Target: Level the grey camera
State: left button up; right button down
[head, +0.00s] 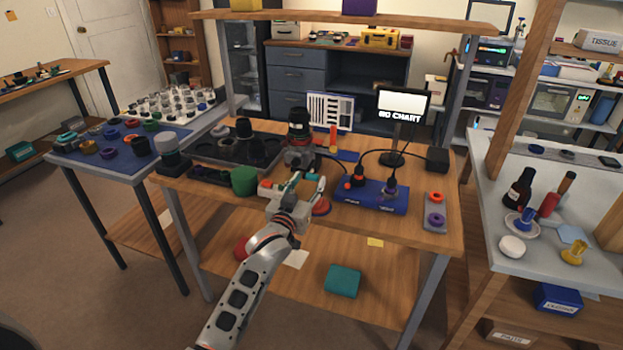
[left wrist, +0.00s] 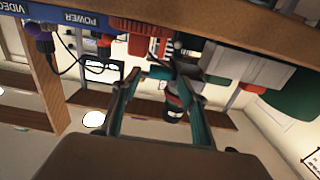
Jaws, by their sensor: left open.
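The grey camera (head: 297,157) stands on the middle of the wooden table, with a black lens with a reddish band pointing up from it. Whether its body is level or tilted I cannot tell. My left gripper (head: 304,182) is open and empty at the table's front edge, in front of the camera. In the left wrist view, which is upside down, the camera's dark lens (left wrist: 174,110) shows beyond the open fingers (left wrist: 165,78). The fingers partly hide the camera there, and contact is not visible. My right gripper is out of view.
The blue power box (head: 370,196) with cables stands right of the gripper, and a green cylinder (head: 244,180) stands left. A dark tray (head: 222,158) lies behind that cylinder. A monitor (head: 403,106) stands at the back right. A shelf beam (head: 345,19) crosses above the table.

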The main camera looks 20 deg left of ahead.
aim_at(312, 177)
pick_arm(q)
jog(key=shift+w, duration=1.5)
grip_shut()
jog(key=shift+d, duration=0.1)
jog(key=shift+r, duration=0.1)
